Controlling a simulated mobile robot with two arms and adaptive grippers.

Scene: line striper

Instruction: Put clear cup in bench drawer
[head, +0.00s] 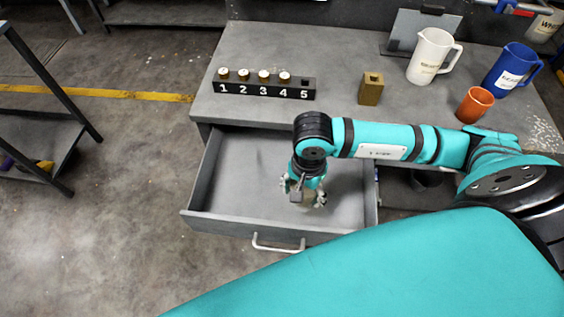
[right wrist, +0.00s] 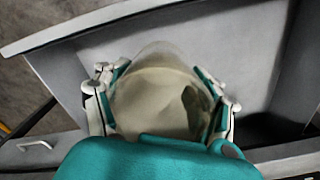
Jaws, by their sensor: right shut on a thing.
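The clear cup (right wrist: 160,98) is between the fingers of my right gripper (right wrist: 162,100) in the right wrist view, with the fingers touching both its sides. In the head view my right gripper (head: 304,197) points down over the open bench drawer (head: 237,190), and most of the cup is hidden behind it. The drawer is pulled well out from the grey bench and its floor looks empty. The drawer floor also shows in the right wrist view (right wrist: 222,40). I cannot tell whether the cup touches the floor. My left gripper is not in view.
On the bench (head: 335,50) stand a numbered black rack (head: 262,87) with small capped bottles, a wooden block (head: 371,89), an orange cup (head: 475,104), a white jug (head: 430,56) and a blue jug (head: 511,69). The drawer's left part is clear. A shelf (head: 40,130) stands at left.

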